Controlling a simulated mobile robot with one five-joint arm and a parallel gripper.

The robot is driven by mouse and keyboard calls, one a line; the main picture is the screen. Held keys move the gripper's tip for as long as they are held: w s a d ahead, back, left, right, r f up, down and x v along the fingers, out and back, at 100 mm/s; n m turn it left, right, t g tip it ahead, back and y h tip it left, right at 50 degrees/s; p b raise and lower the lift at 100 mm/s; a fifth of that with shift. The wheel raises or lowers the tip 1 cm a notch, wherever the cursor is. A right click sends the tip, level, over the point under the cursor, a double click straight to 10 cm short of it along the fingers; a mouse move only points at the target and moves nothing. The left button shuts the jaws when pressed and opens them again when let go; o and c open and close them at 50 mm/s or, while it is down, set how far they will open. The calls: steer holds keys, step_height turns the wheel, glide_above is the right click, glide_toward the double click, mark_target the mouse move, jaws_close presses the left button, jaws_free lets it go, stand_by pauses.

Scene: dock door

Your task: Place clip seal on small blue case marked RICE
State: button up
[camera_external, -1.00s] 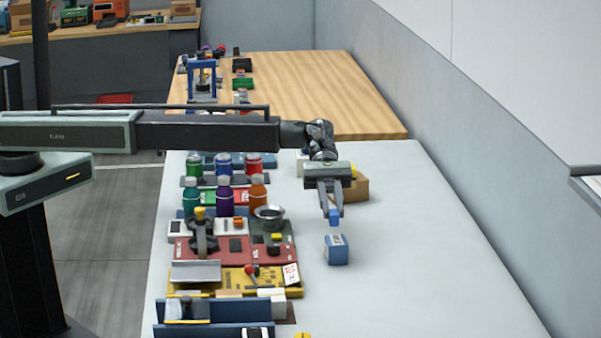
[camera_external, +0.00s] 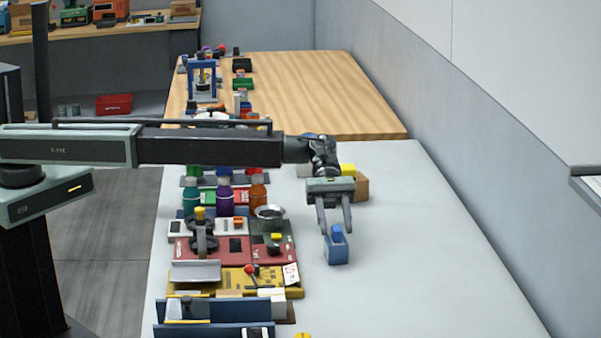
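The small blue case (camera_external: 336,254) stands on the light grey tabletop. A smaller blue piece, the clip seal (camera_external: 337,233), sits at the top of the case and appears to touch it. The lettering on the case cannot be read. My gripper (camera_external: 336,231) points down over the case. Its two fingers are spread, one on each side of the clip seal, with small gaps showing between them and it.
A brown box (camera_external: 362,187) with a yellow item stands just behind my gripper. Bottles (camera_external: 224,200), a metal bowl (camera_external: 269,212) and coloured panels (camera_external: 236,280) line the table's left side. The right side is clear.

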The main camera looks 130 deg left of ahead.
steer(key=shift+s+r+p, duration=0.1)
steer(key=shift+r+p, duration=0.25)
steer(key=p+v, duration=0.4)
steer(key=v, duration=0.7)
steer(key=shift+s+a, duration=0.3)
steer(key=shift+a, duration=0.05)
steer(key=shift+f, duration=0.1)
